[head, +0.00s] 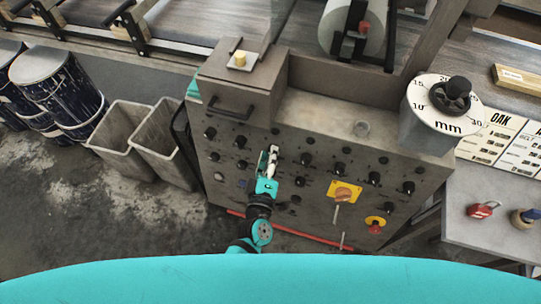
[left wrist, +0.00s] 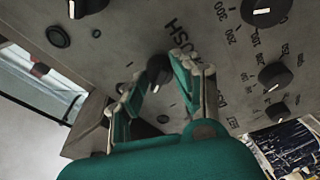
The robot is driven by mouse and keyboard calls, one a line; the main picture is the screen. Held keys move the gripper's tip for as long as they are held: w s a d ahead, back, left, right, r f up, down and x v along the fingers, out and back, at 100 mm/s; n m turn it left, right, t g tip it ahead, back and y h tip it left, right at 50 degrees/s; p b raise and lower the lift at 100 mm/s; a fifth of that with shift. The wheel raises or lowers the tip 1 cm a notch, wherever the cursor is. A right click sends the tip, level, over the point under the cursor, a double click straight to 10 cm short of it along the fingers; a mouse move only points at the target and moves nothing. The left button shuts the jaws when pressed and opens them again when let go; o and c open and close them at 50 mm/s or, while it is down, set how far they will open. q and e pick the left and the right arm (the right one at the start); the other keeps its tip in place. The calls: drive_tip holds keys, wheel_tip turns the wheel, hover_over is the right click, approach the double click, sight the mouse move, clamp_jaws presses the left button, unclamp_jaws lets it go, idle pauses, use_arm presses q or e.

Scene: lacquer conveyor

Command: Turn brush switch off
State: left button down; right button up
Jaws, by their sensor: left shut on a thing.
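The brush switch (left wrist: 158,69) is a small dark round knob on the grey control panel (head: 232,172). Lettering ending in "USH" is printed beside it in the left wrist view. My left gripper (left wrist: 156,66) has its two teal-and-grey fingers on either side of this knob and is shut on it. In the head view my left gripper (head: 269,152) reaches up to the middle-left of the panel and hides the knob. My right gripper is not in view.
Several other dark knobs sit close around, including a large one (left wrist: 275,75) at right. A yellow-backed switch (head: 344,191) and a red-and-yellow button (head: 375,222) are lower right. Grey bins (head: 122,128) and dark drums (head: 57,84) stand left. A padlock (head: 483,210) lies right.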

use_arm(q)
drive_tip(key=c, duration=1)
unclamp_jaws()
drive_tip(key=shift+s, duration=0.1)
drive_tip(key=s+a, duration=0.2)
drive_tip(key=s, duration=0.9)
drive_tip(key=shift+s+r, duration=0.35)
